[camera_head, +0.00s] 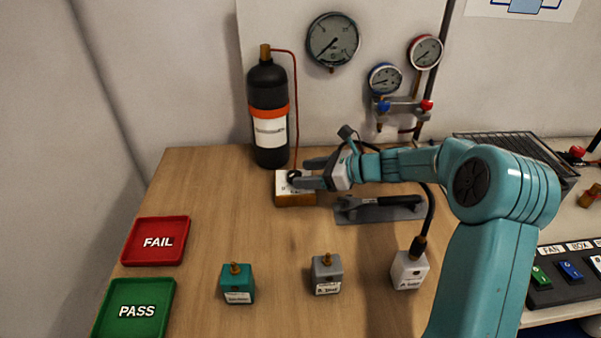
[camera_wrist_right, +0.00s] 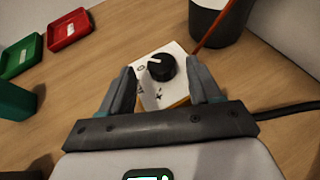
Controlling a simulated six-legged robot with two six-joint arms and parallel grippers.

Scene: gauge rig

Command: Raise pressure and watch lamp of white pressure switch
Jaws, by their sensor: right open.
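The white pressure switch (camera_head: 408,270) stands at the front right of the wooden table, with a black hose or cable on its top fitting. Its lamp cannot be made out. A white-topped box with a black knob (camera_head: 285,188) sits below the black cylinder. My right gripper (camera_head: 299,174) is open at this box. In the right wrist view the black knob (camera_wrist_right: 161,67) lies just beyond and between the open fingers (camera_wrist_right: 165,88), and the fingers do not clearly touch it. The large round gauge (camera_head: 333,41) hangs on the wall. My left gripper is not in view.
A black cylinder (camera_head: 268,110) stands behind the box. A grey switch (camera_head: 326,274) and a teal switch (camera_head: 238,284) stand in front. Red FAIL tray (camera_head: 155,257) and green PASS tray (camera_head: 155,290) lie left. A wrench lies on a grey mat (camera_head: 352,214). The table's centre is clear.

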